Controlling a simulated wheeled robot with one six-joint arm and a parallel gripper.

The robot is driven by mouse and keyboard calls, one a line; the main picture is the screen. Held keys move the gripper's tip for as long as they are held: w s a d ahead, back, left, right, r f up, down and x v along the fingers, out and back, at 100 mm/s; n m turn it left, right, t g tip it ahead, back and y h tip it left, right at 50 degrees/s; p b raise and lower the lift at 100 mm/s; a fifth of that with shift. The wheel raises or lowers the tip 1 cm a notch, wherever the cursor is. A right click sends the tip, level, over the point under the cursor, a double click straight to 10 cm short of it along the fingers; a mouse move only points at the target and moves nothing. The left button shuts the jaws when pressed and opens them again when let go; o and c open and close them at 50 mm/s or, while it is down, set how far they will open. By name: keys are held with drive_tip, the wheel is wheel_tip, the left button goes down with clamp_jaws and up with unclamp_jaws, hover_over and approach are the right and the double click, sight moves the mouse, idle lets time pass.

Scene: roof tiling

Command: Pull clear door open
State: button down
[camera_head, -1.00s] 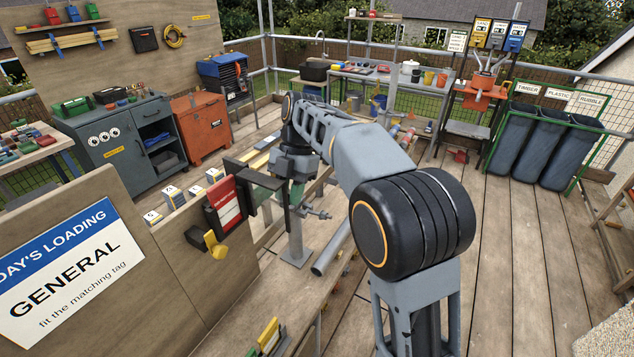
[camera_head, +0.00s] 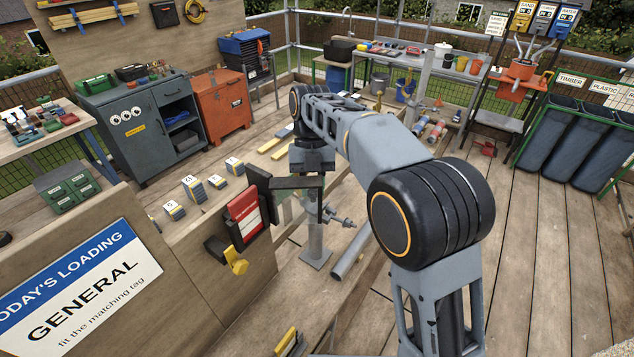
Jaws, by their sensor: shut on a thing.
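My gripper (camera_head: 297,184) is at the end of my grey arm, low over the bench edge left of the picture's middle. Its dark jaws are closed by a thin greenish see-through pane (camera_head: 285,212), which looks like the clear door. The exact grip spot is hidden behind the jaws. Just left of the jaws stands a red box with a white label (camera_head: 245,216) in a dark frame. A yellow handle (camera_head: 236,262) sticks out below it. How far the clear door stands open cannot be told.
Several small labelled blocks (camera_head: 194,188) lie on the bench left of the red box. A loading sign (camera_head: 85,285) is on the panel at lower left. A metal post (camera_head: 316,235) and a pipe (camera_head: 352,252) are just beyond my gripper. Open decking (camera_head: 540,250) lies to the right.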

drive_tip(key=shift+w, duration=0.1)
idle(0.4)
drive_tip(key=c, duration=0.9)
unclamp_jaws()
drive_tip(key=shift+r, duration=0.1)
